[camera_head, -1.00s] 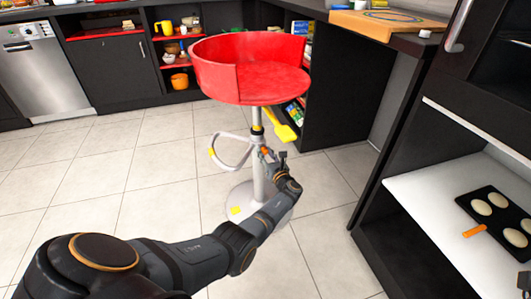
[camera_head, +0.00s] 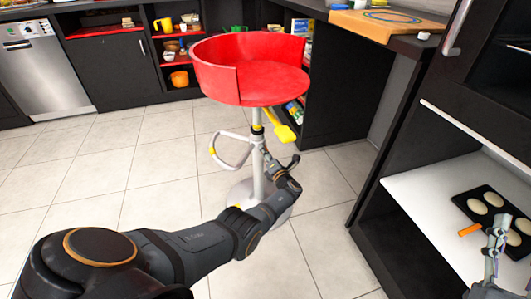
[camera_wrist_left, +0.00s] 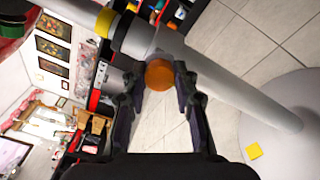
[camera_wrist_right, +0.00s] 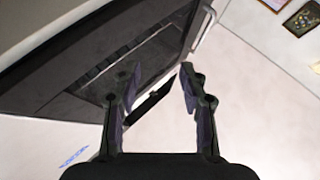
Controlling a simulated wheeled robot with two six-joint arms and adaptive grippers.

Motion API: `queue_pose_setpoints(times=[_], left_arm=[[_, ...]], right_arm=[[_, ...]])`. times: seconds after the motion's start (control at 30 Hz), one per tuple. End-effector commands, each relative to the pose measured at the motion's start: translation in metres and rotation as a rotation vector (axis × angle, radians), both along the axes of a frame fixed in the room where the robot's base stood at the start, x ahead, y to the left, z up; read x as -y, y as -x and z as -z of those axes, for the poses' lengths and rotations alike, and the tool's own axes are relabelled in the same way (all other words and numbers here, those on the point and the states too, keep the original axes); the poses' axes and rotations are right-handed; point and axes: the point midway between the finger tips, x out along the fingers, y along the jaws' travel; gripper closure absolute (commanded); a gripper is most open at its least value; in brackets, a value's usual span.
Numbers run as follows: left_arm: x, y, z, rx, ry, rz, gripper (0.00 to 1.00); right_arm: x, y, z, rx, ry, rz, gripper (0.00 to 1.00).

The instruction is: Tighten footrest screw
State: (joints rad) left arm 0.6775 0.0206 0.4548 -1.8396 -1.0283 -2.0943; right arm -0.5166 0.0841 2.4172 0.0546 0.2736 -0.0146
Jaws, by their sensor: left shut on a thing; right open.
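The red bar stool (camera_head: 262,84) stands on a grey pole with a round base. Its footrest (camera_head: 231,136) is a grey loop on the left of the pole, with a yellow mark. The orange footrest screw (camera_wrist_left: 159,74) shows in the left wrist view as a round knob beside the pole, between my left fingertips. My left gripper (camera_head: 270,162) is shut on it at the pole; its fingers hide the screw in the head view. My right gripper (camera_head: 495,237) is open and empty at the lower right, in front of the white shelf; its spread fingers also show in the right wrist view (camera_wrist_right: 160,80).
A dark baking tray (camera_head: 492,215) with several pale rounds lies on the white shelf (camera_head: 425,195) at right. A yellow tool-like object (camera_head: 283,132) shows behind the pole. Black cabinets line the back. The tiled floor (camera_head: 130,160) left of the stool is clear.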

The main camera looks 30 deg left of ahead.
Motion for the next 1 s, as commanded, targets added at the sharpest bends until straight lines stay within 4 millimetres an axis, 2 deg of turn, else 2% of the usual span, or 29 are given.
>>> queue_pose_setpoints(times=[0.4,0.87,0.9,1.0], left_arm=[[0.001,0.0,0.001,-0.123,-0.079,0.001,1.0],[0.001,0.0,0.001,-0.133,-0.086,0.001,1.0],[0.001,0.0,0.001,-0.132,-0.086,0.002,0.7],[0.001,0.0,0.001,-0.132,-0.086,0.002,0.57]], right_arm=[[0.0,-0.007,0.017,-0.078,-0.001,0.001,0.57],[0.0,-0.008,0.018,-0.083,-0.002,0.001,0.57],[0.0,-0.008,0.018,-0.083,-0.002,0.001,0.57],[0.0,-0.008,0.018,-0.083,-0.002,0.001,0.57]])
